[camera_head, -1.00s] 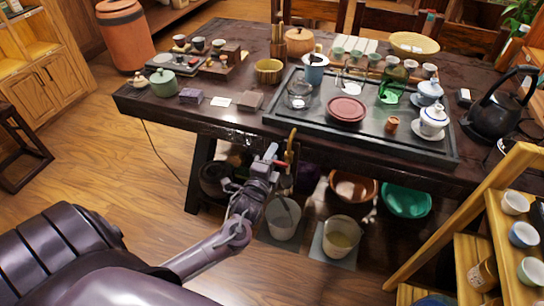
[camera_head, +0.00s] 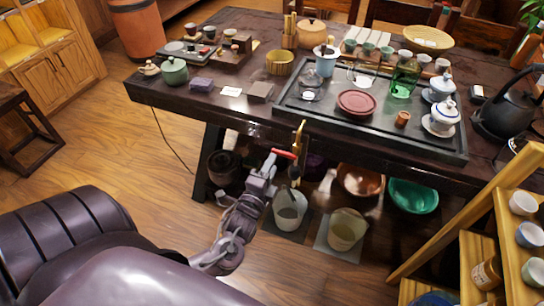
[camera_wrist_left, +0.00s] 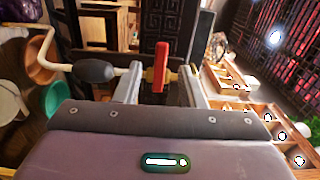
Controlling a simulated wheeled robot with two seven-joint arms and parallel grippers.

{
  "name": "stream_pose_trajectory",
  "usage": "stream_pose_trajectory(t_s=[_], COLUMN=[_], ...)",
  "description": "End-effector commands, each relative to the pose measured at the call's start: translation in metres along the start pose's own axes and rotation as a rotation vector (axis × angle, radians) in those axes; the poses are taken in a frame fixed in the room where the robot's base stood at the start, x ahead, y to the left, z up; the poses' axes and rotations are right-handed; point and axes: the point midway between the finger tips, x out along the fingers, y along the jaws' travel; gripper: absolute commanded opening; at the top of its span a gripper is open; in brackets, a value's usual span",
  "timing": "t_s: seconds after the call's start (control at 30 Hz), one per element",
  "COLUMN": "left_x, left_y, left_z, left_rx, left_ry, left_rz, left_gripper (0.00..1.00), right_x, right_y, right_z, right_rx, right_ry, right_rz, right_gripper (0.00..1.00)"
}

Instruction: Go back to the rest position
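My left gripper (camera_head: 271,163) is below the front edge of the tea table (camera_head: 180,106), close to a red lever (camera_head: 284,154) beside a curved brass piece (camera_head: 299,138). In the left wrist view the red lever (camera_wrist_left: 160,62) stands upright between the two pale fingers of my left gripper (camera_wrist_left: 160,88). Gaps show on both sides of the lever, so the fingers are apart and not closed on it. A white bent pipe with a dark bulb (camera_wrist_left: 96,71) runs out to the left there. My right gripper is not in view.
Two pale buckets (camera_head: 290,210) (camera_head: 346,230), a copper basin (camera_head: 361,182) and a green basin (camera_head: 413,195) are under the table. A wooden cup shelf (camera_head: 462,213) stands at right. Tea ware, including a red disc (camera_head: 357,103), covers the tabletop.

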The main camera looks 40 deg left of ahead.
Motion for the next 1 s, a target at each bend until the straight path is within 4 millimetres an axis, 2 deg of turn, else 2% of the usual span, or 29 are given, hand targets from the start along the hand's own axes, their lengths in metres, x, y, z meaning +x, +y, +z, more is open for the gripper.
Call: stream_pose_trajectory(t_s=[0.37,0.47,0.57,0.63,0.7,0.77,0.8,0.87,0.9,0.97,1.0], left_x=[0.000,-0.001,-0.009,-0.024,-0.046,-0.072,-0.092,-0.124,-0.149,-0.188,-0.214], left_y=[0.002,0.018,0.062,0.106,0.153,0.192,0.216,0.248,0.268,0.293,0.307], left_z=[0.000,0.002,0.007,0.012,0.017,0.021,0.024,0.026,0.027,0.027,0.026], left_rx=[-0.002,-0.030,-0.106,-0.189,-0.287,-0.371,-0.426,-0.507,-0.561,-0.636,-0.683], left_ry=[0.000,-0.003,-0.014,-0.038,-0.080,-0.129,-0.168,-0.234,-0.284,-0.365,-0.422], left_rz=[0.005,0.054,0.177,0.304,0.443,0.562,0.640,0.752,0.824,0.929,0.994], left_gripper=[0.36,0.36,0.36,0.36,0.36,0.36,0.36,0.36,0.36,0.36,0.36], right_x=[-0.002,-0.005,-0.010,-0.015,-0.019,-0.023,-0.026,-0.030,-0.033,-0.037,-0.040], right_y=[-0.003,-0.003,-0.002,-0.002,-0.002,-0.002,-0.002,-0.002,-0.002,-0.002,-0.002], right_z=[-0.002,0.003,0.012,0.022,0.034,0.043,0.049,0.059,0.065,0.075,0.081], right_rx=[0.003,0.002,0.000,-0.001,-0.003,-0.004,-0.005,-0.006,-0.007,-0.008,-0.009], right_ry=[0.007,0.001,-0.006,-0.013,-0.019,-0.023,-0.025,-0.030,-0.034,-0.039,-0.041], right_rz=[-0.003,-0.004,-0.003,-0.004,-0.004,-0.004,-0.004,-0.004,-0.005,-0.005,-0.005], right_gripper=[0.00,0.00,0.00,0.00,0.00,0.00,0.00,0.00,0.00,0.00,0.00])
